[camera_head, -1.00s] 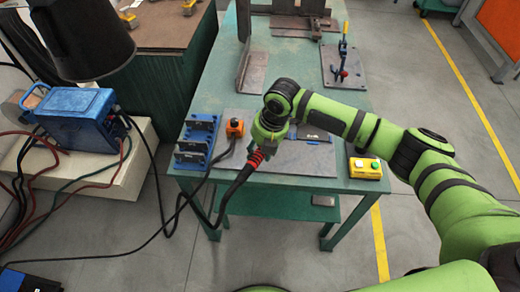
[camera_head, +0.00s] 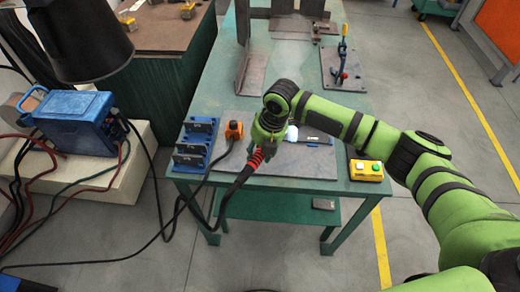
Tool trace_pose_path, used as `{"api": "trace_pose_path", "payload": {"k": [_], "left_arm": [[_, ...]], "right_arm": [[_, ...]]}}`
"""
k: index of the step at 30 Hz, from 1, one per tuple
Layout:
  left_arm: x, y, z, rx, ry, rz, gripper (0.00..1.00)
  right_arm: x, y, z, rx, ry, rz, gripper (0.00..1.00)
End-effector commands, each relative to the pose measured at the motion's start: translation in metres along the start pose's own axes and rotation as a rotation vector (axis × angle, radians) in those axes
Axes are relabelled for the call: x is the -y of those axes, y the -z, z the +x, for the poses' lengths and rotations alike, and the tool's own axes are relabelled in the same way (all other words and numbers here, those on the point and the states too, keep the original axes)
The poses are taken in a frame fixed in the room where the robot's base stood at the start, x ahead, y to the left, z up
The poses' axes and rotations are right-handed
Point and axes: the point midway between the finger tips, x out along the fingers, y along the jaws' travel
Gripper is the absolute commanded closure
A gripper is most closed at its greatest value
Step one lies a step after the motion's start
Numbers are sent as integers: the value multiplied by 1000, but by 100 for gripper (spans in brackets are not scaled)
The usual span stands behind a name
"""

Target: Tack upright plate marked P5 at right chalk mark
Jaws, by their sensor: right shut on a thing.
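My right gripper (camera_head: 268,132) is over the near part of the green bench and shut on a welding torch. The torch's red cable boot (camera_head: 256,158) and black cable hang out below it towards the left. A bright white-blue glow (camera_head: 292,132) shows just right of the gripper, beside a small dark piece (camera_head: 316,137) on the grey steel plate (camera_head: 290,168). The gripper and wrist hide the torch tip and part of this plate. I cannot read a P5 mark or make out a chalk mark. My left gripper is not in view.
Blue racks (camera_head: 190,154) holding dark plates and an orange-topped block (camera_head: 234,130) stand left of the gripper. A yellow button box (camera_head: 366,170) is at the right edge. A toggle clamp (camera_head: 342,62) and steel angle (camera_head: 250,72) stand farther back. A blue welder (camera_head: 78,122) is left.

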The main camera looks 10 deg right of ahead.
Motion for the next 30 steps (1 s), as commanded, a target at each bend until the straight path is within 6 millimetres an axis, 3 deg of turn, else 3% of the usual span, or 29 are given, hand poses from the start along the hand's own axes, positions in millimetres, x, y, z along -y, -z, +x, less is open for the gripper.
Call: {"api": "trace_pose_path", "payload": {"k": [30], "left_arm": [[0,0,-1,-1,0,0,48]], "right_arm": [[-9,4,1,1,-3,0,95]]}}
